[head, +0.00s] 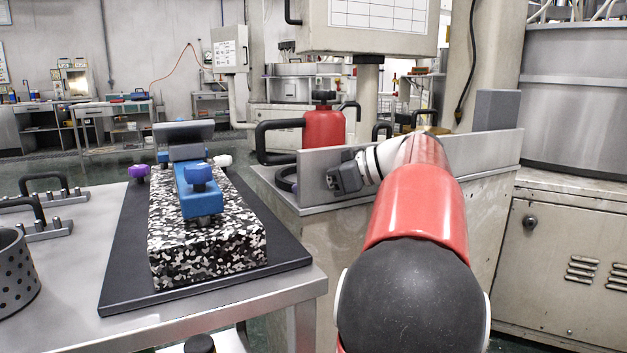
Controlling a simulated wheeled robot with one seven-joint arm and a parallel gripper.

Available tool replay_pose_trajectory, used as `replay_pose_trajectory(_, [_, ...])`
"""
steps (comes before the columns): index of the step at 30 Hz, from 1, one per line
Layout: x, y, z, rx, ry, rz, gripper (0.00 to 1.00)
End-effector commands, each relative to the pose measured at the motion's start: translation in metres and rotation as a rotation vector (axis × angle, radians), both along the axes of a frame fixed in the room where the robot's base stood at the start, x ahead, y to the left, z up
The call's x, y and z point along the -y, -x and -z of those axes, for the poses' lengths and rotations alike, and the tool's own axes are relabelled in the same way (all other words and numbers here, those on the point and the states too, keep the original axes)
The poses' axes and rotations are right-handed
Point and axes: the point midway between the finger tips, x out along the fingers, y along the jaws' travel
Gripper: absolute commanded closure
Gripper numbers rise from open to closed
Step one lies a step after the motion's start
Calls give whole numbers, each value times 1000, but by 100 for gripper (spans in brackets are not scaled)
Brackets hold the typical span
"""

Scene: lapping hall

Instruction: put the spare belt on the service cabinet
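A dark ring-shaped loop (287,179), which looks like the spare belt, shows in the head view at the left end of an upright grey metal plate (420,170), partly hidden by it. The plate stands along the top of a worn beige cabinet (335,245), which may be the service cabinet. My gripper (338,177) is a small dark grey shape at the end of my red and white arm, just right of the loop in the picture. Its fingers are too small and turned to tell whether they are open, and I cannot tell whether it touches the plate or the loop.
A red canister (324,130) with a black handle stands behind the plate. A steel table (270,300) at left carries a dark mat, a speckled block with a blue clamp, and a perforated basket (14,275). A vented cabinet (560,265) stands at right under a large drum.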

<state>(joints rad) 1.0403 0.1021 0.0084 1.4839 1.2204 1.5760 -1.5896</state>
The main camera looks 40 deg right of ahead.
Motion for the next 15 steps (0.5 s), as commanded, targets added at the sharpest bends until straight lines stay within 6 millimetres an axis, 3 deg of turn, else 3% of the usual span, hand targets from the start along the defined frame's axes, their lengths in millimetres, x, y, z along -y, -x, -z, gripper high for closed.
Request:
replay_pose_trajectory(9, [-3,-5,2,-1,0,1,65])
replay_pose_trajectory(15, [-3,-5,2,-1,0,1,91])
